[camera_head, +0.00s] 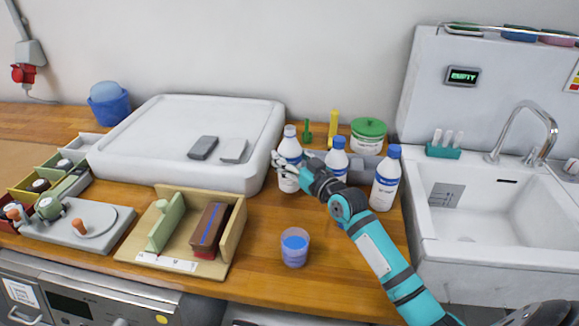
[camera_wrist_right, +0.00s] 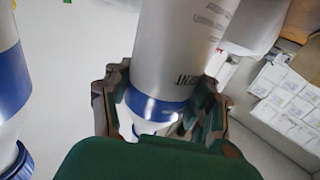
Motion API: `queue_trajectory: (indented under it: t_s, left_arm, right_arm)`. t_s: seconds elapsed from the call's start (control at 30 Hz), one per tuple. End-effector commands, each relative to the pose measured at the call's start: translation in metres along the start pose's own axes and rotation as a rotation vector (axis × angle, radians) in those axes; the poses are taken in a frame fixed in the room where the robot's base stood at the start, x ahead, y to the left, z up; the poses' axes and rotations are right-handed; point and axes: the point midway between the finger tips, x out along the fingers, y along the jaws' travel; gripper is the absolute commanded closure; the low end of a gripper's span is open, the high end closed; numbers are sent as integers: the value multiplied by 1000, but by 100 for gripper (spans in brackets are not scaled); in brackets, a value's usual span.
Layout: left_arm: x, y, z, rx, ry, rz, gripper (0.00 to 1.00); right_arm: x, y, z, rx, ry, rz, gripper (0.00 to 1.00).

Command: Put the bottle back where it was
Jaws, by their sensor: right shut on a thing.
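In the right wrist view this bottle (camera_wrist_right: 178,50) fills the space between the fingers (camera_wrist_right: 160,115). I cannot tell whether its base touches the worktop. Two similar bottles stand to its right, one (camera_head: 337,158) behind my wrist and partly hidden, and one (camera_head: 386,180) near the sink. My left gripper is not in view.
A clear cup with blue contents (camera_head: 294,248) stands in front of my arm. The white tray (camera_head: 130,150) holds two small blocks. A green-lidded tub (camera_head: 368,136) is behind the bottles. A wooden holder (camera_head: 235,240) is at front left, the sink (camera_head: 490,190) at right.

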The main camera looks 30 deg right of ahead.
Motion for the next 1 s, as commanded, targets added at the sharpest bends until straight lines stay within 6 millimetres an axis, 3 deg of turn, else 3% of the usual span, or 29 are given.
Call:
queue_trajectory:
  t_s: [0.2, 0.6, 0.63, 0.8, 1.0]
  left_arm:
    - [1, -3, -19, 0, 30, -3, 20]
    - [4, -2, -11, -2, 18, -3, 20]
    - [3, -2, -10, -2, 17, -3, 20]
    - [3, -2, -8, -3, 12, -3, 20]
    - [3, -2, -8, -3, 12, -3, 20]
  right_arm:
    - [0, 0, 27, -2, -1, 1, 90]
    - [0, 0, 32, -1, 1, 1, 90]
    - [0, 0, 32, -1, -1, 1, 40]
    - [0, 0, 32, -1, -2, 1, 20]
    - [0, 0, 32, 0, -2, 1, 20]
